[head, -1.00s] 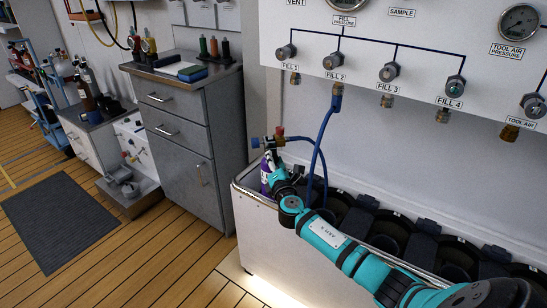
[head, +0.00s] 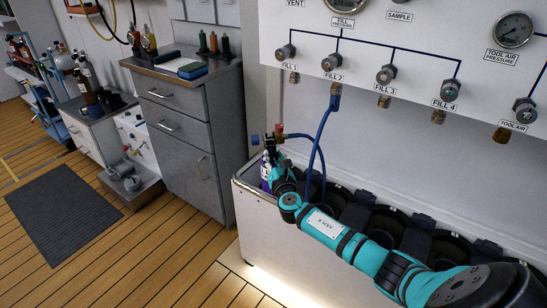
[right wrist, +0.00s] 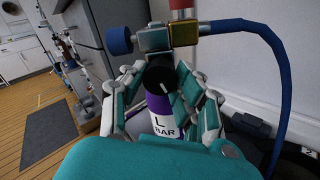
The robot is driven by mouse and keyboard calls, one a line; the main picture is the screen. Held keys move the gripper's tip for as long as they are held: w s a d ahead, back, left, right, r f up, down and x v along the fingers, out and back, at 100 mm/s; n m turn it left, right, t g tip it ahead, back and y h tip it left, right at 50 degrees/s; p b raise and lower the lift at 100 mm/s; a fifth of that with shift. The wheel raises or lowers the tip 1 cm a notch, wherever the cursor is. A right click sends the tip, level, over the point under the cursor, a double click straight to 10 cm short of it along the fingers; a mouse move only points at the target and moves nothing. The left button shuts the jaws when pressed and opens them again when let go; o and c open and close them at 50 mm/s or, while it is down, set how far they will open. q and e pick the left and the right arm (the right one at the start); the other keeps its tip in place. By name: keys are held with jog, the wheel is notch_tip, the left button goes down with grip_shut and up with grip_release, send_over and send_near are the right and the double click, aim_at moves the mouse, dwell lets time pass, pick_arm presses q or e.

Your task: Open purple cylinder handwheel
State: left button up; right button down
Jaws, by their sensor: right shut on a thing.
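The purple cylinder (right wrist: 159,104) has a white label and a black top, and stands upright in the white-sided bin. In the head view, its purple side (head: 265,174) shows left of my gripper. A blue round handwheel (right wrist: 119,40) sits on the left of its valve (right wrist: 154,38), with a red part on top. My right gripper (right wrist: 162,72) is shut around the cylinder's black top, just below the valve. The handwheel is clear of its fingers; in the head view it is small (head: 255,140). My left gripper is not in view.
A blue hose (head: 322,135) runs from the valve up to the Fill 2 outlet (head: 335,90) on the wall panel. Black holders (head: 358,208) fill the bin to the right. A grey cabinet (head: 190,130) stands to the left, with open wooden floor before it.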

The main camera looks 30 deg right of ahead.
jog(key=shift+a, duration=0.1)
jog(key=c, duration=1)
grip_release()
jog(key=shift+o, duration=0.2)
jog(key=v, duration=1.2)
